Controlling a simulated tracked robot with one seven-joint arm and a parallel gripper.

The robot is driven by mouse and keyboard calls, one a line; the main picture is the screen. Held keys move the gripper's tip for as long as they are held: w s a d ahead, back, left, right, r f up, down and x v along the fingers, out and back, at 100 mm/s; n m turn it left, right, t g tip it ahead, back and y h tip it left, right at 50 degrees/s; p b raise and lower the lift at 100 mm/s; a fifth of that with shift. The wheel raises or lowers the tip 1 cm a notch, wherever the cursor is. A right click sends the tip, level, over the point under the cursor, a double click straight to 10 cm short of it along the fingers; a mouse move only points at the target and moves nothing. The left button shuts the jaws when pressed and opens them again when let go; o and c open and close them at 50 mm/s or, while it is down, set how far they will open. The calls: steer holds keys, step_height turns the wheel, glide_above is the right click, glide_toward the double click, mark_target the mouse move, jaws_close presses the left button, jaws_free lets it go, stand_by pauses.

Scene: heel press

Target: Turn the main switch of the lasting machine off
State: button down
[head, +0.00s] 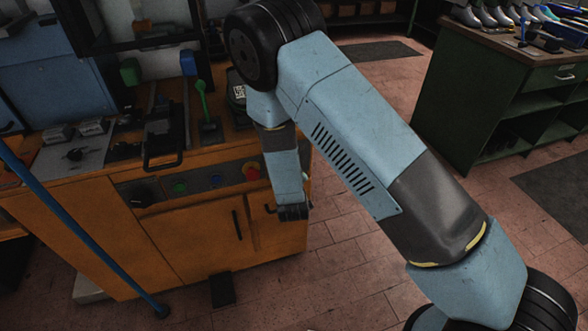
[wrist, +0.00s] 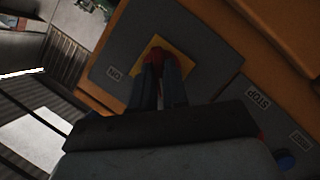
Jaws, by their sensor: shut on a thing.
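The main switch (wrist: 158,50) shows in the wrist view as a small red handle on a square yellow plate, set in a dark grey panel (wrist: 110,50). An ON label (wrist: 113,74) is beside the plate, upside down in this view. My gripper (wrist: 164,65) is shut on the switch handle, one finger on each side. The fingers hide most of the handle, so its exact angle cannot be told. In the head view my arm covers the switch at the right end of the orange machine's front (head: 190,235).
A red stop button (head: 251,170), a green button (head: 180,188) and a black knob (head: 137,200) sit left of my arm. The wrist view shows a STOP label (wrist: 258,97) and a blue button (wrist: 286,160).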

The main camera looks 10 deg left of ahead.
steer(key=shift+w+d, duration=0.1)
steer(key=shift+d, duration=0.05)
steer(key=c, duration=1.1)
jaws_free()
steer(key=shift+c, duration=0.2)
steer(key=v, duration=1.4)
steer(key=shift+w, duration=0.1)
